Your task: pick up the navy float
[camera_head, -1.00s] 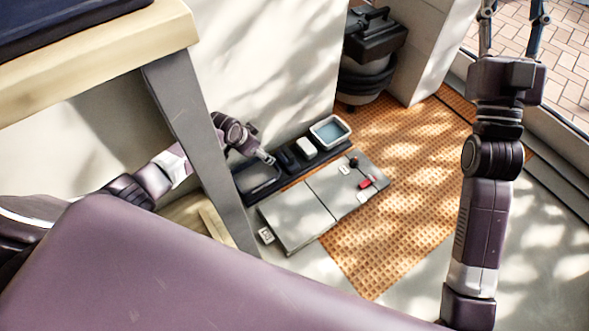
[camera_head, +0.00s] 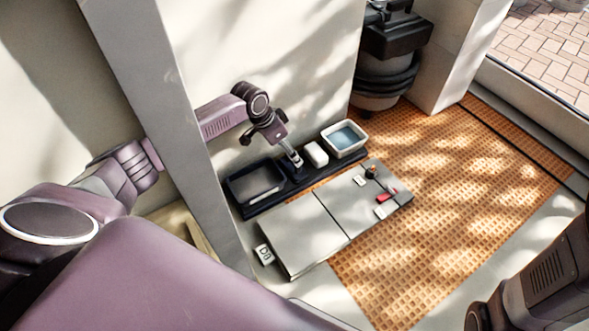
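The navy float appears as a small dark block (camera_head: 299,174) on the dark tray (camera_head: 246,212), between a black bin and a white block. It is small and partly covered by my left gripper, so its shape is hard to make out. My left gripper (camera_head: 295,163) points down right at the float, with its fingertips over or against it. I cannot tell whether the fingers are apart or closed on it. My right arm shows at the lower right, but its gripper is outside the picture.
On the tray stand a black bin (camera_head: 232,186), a white block (camera_head: 316,154) and a white tub of water (camera_head: 364,150). Grey tiles (camera_head: 300,232) with small red, white and dark pieces lie in front. A grey post (camera_head: 150,75) stands beside my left arm. The orange mat (camera_head: 400,265) has open room.

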